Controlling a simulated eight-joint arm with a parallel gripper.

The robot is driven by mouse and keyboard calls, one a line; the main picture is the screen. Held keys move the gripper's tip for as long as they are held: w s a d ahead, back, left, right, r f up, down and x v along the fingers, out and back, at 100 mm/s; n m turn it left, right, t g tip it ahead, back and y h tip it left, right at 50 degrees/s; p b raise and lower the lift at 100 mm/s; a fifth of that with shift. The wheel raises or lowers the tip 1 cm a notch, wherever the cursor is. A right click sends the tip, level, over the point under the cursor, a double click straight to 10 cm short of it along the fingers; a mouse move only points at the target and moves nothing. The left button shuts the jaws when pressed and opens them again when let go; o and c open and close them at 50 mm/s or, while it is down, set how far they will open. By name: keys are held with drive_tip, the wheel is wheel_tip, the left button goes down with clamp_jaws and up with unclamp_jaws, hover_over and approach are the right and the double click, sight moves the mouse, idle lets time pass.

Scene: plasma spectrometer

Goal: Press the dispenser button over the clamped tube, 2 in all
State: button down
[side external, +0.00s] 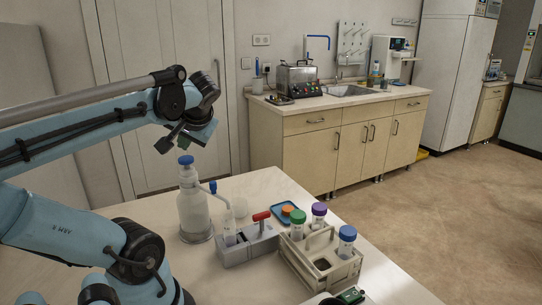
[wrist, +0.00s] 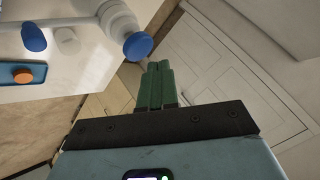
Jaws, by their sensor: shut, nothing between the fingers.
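The white dispenser bottle (side external: 192,210) stands upright on the table, topped by a blue button (side external: 186,160). A clear tube (side external: 229,228) stands in a grey clamp block (side external: 248,246) with a red handle (side external: 261,216), just below the spout.
A beige rack (side external: 320,262) with several capped tubes stands right of the clamp. Behind it lies a blue tray (side external: 288,213) with an orange piece. A small pale cylinder (side external: 240,207) stands behind the clamp block. Bare tabletop lies behind the dispenser.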

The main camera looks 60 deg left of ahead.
sight(188, 159)
drive_tip(key=shift+r, duration=2.35)
idle(0.7)
wheel_tip(188, 159, up, 4)
drive_tip(key=shift+f, duration=0.1)
drive_tip(key=shift+f, duration=0.1)
idle(0.4)
drive_tip(key=shift+f, duration=4.3)
drive_tip(key=shift+f, duration=0.1)
drive_tip(key=shift+f, duration=0.35)
